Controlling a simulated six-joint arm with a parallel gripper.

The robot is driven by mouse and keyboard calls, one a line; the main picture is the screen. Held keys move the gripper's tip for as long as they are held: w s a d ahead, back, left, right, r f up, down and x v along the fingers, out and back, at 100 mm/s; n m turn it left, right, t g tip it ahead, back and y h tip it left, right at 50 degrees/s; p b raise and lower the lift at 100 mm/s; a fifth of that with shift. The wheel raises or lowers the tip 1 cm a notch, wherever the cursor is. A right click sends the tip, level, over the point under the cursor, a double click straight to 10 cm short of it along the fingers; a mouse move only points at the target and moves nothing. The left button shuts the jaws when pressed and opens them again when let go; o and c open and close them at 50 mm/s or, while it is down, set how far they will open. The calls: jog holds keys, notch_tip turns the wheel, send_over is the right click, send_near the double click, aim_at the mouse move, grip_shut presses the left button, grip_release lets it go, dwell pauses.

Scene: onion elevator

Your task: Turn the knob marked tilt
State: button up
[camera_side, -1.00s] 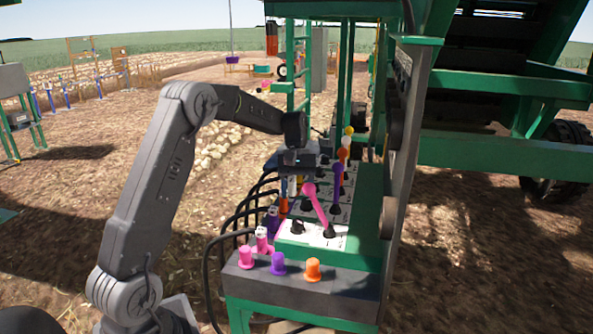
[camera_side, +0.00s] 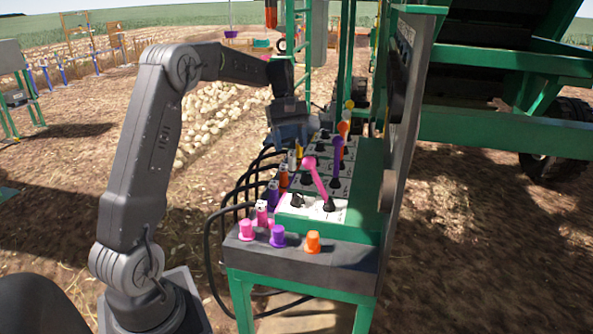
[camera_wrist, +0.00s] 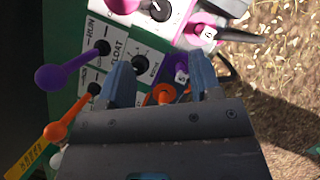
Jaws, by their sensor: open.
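The control panel carries several black knobs with white labels. In the wrist view, one black knob (camera_wrist: 138,66) is just beyond the left fingertip, and a larger black knob (camera_wrist: 158,8) is at the top edge on a white plate. RUN and FLOAT can be read there; I cannot make out a tilt marking. In the side view, black knobs (camera_side: 297,200) show on the near white plate. My gripper (camera_wrist: 160,72) is open above the panel, with an orange connector visible between its fingers. In the side view my gripper (camera_side: 292,143) is over the panel's far part.
Levers with pink (camera_side: 310,163), purple (camera_side: 337,143) and orange ball tops rise along the panel's right side. Cabled connectors (camera_side: 262,212) line its left edge. Pink, purple and orange caps (camera_side: 312,241) stand on the front ledge. A green frame post is on the right.

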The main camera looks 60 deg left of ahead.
aim_at(297, 194)
jog(key=d+f+n, duration=0.1)
jog(key=f, duration=0.3)
jog(key=d+f, duration=0.2)
jog(key=f, duration=0.2)
jog(key=s+d+f+n+t, duration=0.1)
jog(key=d+f, duration=0.1)
jog(key=f, duration=0.3)
jog(key=shift+s+n, duration=0.1)
jog(key=shift+n, duration=0.2)
jog(key=shift+r, duration=0.1)
jog(key=c, duration=0.9)
